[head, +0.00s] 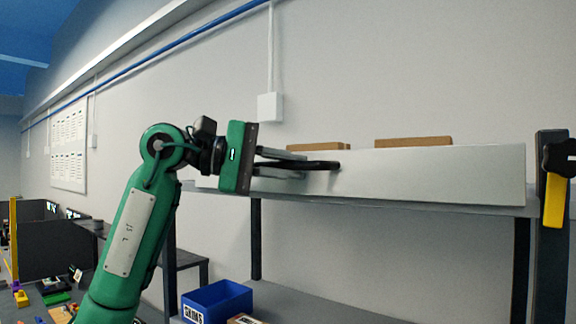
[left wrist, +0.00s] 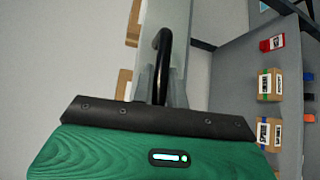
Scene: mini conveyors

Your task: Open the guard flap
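The guard flap looks to be the long pale panel (head: 440,175) standing upright along the front of the shelf, with a black bar handle (head: 322,165) on its face. In the left wrist view the handle (left wrist: 165,50) curves from the panel down behind my gripper's dark edge. My left gripper (head: 303,167) is at the handle, its two grey fingers apart, one above and one below the bar. I see no clear contact between fingers and bar. My right gripper is not in view.
Brown boxes (head: 413,142) show above the panel's top edge. A black post with a yellow lever (head: 554,200) stands at the right end. A blue bin (head: 222,299) sits on the lower shelf.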

